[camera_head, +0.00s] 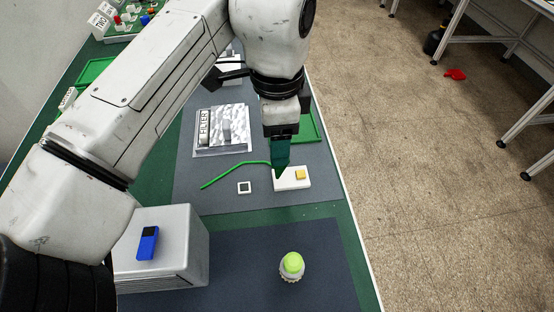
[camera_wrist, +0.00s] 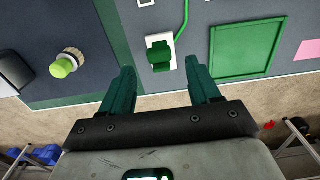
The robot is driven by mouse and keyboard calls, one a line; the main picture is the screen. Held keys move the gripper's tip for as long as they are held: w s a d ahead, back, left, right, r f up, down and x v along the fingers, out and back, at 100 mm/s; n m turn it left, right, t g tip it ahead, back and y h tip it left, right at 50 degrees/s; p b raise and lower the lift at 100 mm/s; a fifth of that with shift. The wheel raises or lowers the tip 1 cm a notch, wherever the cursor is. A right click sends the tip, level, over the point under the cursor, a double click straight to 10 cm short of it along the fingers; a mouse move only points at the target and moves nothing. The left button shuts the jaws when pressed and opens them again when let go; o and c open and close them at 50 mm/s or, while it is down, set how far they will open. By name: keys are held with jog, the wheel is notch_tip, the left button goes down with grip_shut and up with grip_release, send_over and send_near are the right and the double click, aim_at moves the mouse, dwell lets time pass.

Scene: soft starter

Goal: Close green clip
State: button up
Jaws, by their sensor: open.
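The green clip (camera_wrist: 160,56) sits at the white block in the wrist view, and a green cable (camera_wrist: 182,20) runs up from it. I cannot tell whether the clip is open. My gripper (camera_wrist: 161,78) is open, and its dark green fingers stand apart on either side of the clip in that view, with nothing between them. In the head view my gripper (camera_head: 281,160) points down over the white block (camera_head: 292,182) and hides much of the clip. A yellow square (camera_head: 300,174) shows on the block. The green cable (camera_head: 236,166) leads off to the left.
A small white-framed square (camera_head: 244,187) lies left of the block. A clear tray with a filter label (camera_head: 203,128) and a green tray (camera_head: 313,127) lie behind. A yellow-green knob (camera_head: 291,263) and a grey box (camera_head: 188,243) are in front. The table's right edge is close.

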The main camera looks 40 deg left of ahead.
jog(key=shift+f+b, duration=1.7)
jog(key=shift+f, duration=0.55)
jog(key=shift+d+r, duration=0.1)
jog(key=c, duration=1)
